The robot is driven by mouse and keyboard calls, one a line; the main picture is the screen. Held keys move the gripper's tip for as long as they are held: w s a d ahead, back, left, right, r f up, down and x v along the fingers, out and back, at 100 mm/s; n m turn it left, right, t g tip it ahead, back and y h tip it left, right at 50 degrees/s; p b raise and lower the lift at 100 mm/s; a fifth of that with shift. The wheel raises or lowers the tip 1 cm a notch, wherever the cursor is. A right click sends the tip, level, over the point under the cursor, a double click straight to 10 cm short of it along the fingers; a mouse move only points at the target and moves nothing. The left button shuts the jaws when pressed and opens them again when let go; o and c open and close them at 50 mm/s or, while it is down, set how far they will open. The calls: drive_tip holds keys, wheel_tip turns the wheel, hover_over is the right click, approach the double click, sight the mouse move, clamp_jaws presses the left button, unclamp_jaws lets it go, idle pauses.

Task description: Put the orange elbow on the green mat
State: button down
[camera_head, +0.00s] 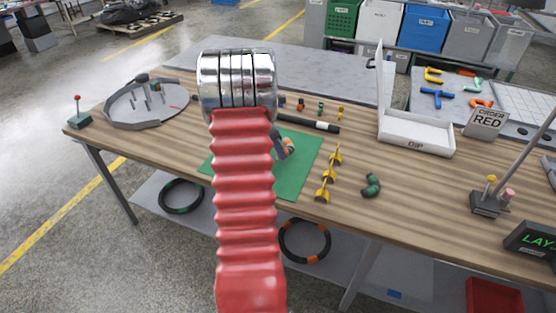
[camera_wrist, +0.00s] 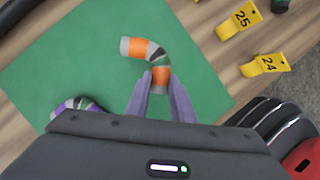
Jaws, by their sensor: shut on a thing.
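The orange elbow (camera_wrist: 134,47) is a curved pipe piece with orange bands, a dark green middle and grey ends. In the wrist view my gripper (camera_wrist: 159,78) has its two purple fingers shut on its lower end. The elbow is over the green mat (camera_wrist: 60,65); I cannot tell whether it touches it. In the head view the elbow (camera_head: 289,145) shows just right of my red arm, over the mat (camera_head: 305,175), and my gripper (camera_head: 281,150) is mostly hidden behind the arm.
A purple-banded piece (camera_wrist: 75,105) lies at the mat's left part in the wrist view, partly hidden. Yellow markers (camera_head: 326,178) stand right of the mat, with a green elbow (camera_head: 371,186) beyond. A black tube (camera_head: 315,124) lies behind the mat. A white box (camera_head: 415,135) stands behind right.

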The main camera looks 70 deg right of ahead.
drive_tip(key=shift+f, duration=1.85)
drive_tip(key=c, duration=1.5)
unclamp_jaws()
drive_tip(key=shift+c, duration=0.2)
drive_tip(key=v, duration=1.2)
